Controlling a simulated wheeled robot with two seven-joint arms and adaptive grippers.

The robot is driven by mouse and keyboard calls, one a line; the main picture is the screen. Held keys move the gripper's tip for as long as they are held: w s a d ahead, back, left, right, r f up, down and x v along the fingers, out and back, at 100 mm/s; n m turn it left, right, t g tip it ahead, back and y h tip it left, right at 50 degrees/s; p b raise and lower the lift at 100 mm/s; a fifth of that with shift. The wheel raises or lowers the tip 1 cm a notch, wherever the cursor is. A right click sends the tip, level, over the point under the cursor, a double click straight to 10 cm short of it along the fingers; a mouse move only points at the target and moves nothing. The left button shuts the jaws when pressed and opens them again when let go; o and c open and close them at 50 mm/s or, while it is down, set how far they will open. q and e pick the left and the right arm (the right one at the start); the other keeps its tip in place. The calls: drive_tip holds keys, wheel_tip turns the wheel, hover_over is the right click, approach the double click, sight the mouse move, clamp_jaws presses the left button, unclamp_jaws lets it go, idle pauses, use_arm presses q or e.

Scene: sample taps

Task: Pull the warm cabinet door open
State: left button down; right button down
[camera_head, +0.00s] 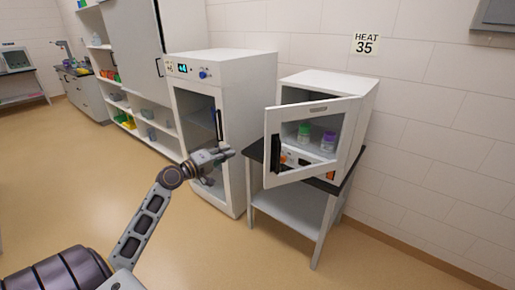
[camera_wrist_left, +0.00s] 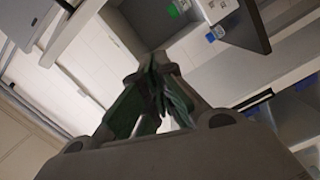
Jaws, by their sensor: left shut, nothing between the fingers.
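The warm cabinet (camera_head: 345,84) is a small white box on a dark-topped stand, under a "HEAT 35" sign. Its door (camera_head: 350,135), a white frame with a window, stands swung partway open toward me. The dark vertical door handle (camera_head: 276,153) is on the door's left edge. Behind the window are a green-lidded bottle (camera_head: 304,131) and a purple-lidded bottle (camera_head: 328,140). My left gripper (camera_head: 228,152) is shut and empty, to the left of the handle and apart from it. Its closed fingers (camera_wrist_left: 158,85) also show in the left wrist view. My right gripper is out of view.
The stand (camera_head: 296,216) has a lower shelf. Shelves with bins (camera_head: 130,121) are further left. The floor in front is clear.

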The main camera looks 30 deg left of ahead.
use_arm(q)
drive_tip(key=n, duration=0.1)
drive_tip(key=d+n+h, duration=0.1)
drive_tip(key=d, duration=0.1)
drive_tip(key=shift+s+d+r+n+h, duration=0.2)
drive_tip(key=shift+s+r+n+h, duration=0.05)
drive_tip(key=shift+r+n+h, duration=0.15)
drive_tip(key=shift+w, duration=0.15)
